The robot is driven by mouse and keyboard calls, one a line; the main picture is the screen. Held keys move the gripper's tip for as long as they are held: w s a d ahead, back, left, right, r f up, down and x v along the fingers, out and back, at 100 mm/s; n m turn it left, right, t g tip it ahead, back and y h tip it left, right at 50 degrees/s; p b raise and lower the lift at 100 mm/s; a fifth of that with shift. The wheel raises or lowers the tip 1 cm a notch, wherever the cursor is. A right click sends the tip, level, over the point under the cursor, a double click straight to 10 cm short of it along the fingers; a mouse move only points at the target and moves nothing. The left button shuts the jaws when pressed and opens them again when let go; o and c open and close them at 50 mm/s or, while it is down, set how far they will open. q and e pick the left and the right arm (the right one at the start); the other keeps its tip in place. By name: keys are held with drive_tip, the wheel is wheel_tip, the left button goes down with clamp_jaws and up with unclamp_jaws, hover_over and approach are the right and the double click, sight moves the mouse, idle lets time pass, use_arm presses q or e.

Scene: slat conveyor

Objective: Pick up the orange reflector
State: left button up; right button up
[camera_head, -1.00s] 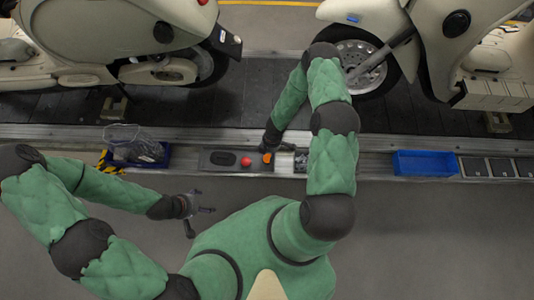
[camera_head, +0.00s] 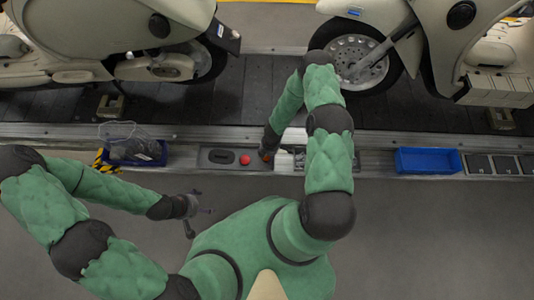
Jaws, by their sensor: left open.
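The orange reflector (camera_head: 266,158) shows only as a small patch on the grey panel (camera_head: 225,164), just right of a round red piece (camera_head: 245,160). My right gripper (camera_head: 266,154) reaches down from above right, right at the reflector, and covers most of it. The gripper is too small and hidden to tell whether its fingers are open or shut, or touch the reflector. My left gripper (camera_head: 201,222) is open and empty, over the floor in front of the rail.
White pieces (camera_head: 284,162) stand right of my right gripper. A dark blue bin (camera_head: 134,153) with a clear bag is at left, a blue tray (camera_head: 428,161) at right. Two cream scooters (camera_head: 145,35) (camera_head: 470,50) stand on the dark slat conveyor (camera_head: 250,100) behind.

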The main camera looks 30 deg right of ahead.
drive_tip(key=shift+r, duration=0.15)
drive_tip(key=shift+r+p, duration=0.5)
drive_tip(key=shift+r, duration=0.15)
drive_tip(key=s+a+r, duration=0.1)
drive_tip(key=r, duration=0.1)
drive_tip(key=s+a+r+p, duration=0.1)
drive_tip(key=r, duration=0.2)
drive_tip(key=s+a+r+p, duration=0.1)
drive_tip(key=r, duration=0.2)
drive_tip(key=shift+s+a, duration=0.35)
drive_tip(key=shift+a, duration=0.05)
drive_tip(key=s+a+r, duration=0.1)
drive_tip(key=s+a, duration=0.1)
drive_tip(key=s+a+r, duration=0.1)
drive_tip(key=s+a, duration=0.1)
drive_tip(key=s+a+r+p, duration=0.1)
drive_tip(key=s+a, duration=0.1)
drive_tip(key=shift+a+r, duration=0.1)
drive_tip(key=shift+r, duration=0.1)
